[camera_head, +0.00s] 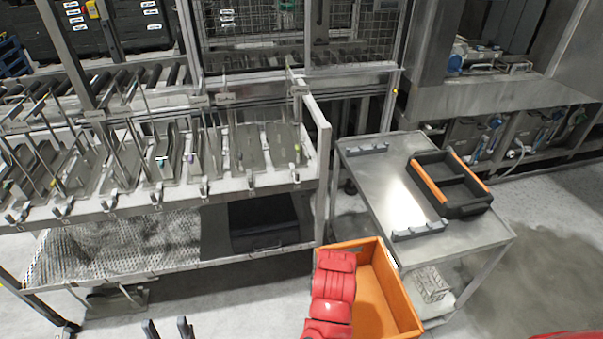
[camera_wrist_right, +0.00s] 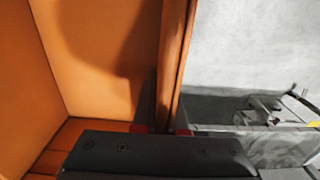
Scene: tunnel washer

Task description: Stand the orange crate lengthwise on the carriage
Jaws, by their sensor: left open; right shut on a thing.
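The orange crate (camera_head: 398,305) is at the bottom centre of the head view, in front of the near left end of the steel carriage (camera_head: 385,188). My red right arm covers the crate's left part. In the right wrist view the crate's inside (camera_wrist_right: 90,60) fills the left half. My right gripper (camera_wrist_right: 165,120) is shut on the crate's wall, one finger inside and one outside. This gripper is hidden in the head view. I cannot tell whether the crate touches the carriage. My left gripper (camera_head: 168,328) is open and empty at the bottom edge, only its fingertips showing.
A black tray with orange edges (camera_head: 462,210) takes up the carriage top's right part. Grey blocks lie at its back edge (camera_head: 367,149) and front edge (camera_head: 418,231). The top's left middle is bare. A steel rack (camera_head: 265,185) stands left of the carriage. Floor shows at right.

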